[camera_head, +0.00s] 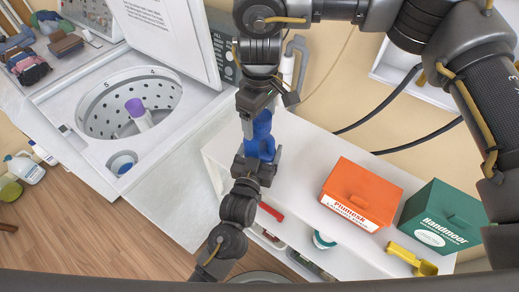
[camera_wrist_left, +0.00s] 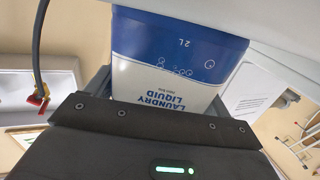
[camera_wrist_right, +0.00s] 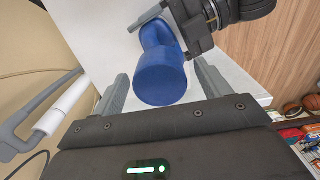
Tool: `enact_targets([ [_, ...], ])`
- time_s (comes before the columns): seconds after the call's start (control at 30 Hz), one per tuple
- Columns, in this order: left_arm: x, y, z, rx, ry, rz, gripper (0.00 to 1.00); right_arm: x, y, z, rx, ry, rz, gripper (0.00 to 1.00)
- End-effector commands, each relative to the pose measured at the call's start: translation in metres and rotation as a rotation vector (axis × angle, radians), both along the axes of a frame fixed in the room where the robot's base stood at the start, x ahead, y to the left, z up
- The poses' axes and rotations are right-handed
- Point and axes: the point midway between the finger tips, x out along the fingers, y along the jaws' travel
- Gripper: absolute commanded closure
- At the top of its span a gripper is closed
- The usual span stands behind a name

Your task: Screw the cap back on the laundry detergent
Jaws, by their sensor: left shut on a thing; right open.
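The laundry detergent bottle (camera_head: 266,146) is blue in the head view, above the white shelf top. In the left wrist view the bottle (camera_wrist_left: 180,65) is blue and white, with its "Laundry Liquid" label upside down. My left gripper (camera_head: 258,158) is shut on it from below in the picture. My right gripper (camera_head: 270,102) is open above it. In the right wrist view a round blue cap-like end (camera_wrist_right: 162,85) lies between the open fingers, apart from both. It appears in line with the bottle; I cannot tell whether it is screwed tight.
An orange box (camera_head: 360,190), a green box (camera_head: 440,218) and a yellow scoop (camera_head: 412,260) are on the white shelf (camera_head: 300,165) to the right. An open washing machine (camera_head: 95,65) holds a purple-topped post (camera_head: 137,110). Bottles (camera_head: 25,168) stand at far left.

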Motion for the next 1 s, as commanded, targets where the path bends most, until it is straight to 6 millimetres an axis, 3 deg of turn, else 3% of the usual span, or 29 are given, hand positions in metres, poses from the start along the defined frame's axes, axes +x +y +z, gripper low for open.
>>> enact_targets([
  [0.17,0.000,0.000,-0.001,0.001,0.003,0.000,0.82,0.001,0.000,0.017,0.001,-0.004,0.000,0.24],
  [0.6,0.000,0.000,-0.002,0.001,0.003,0.000,0.82,0.001,0.000,0.100,-0.001,-0.004,-0.002,0.24],
  [0.8,0.000,0.000,-0.001,0.000,0.003,0.000,0.82,0.000,0.000,0.117,-0.001,-0.002,0.000,0.24],
  [1.0,0.000,0.000,-0.001,0.000,0.003,0.000,0.82,0.000,0.000,0.120,0.000,0.000,0.000,0.24],
])
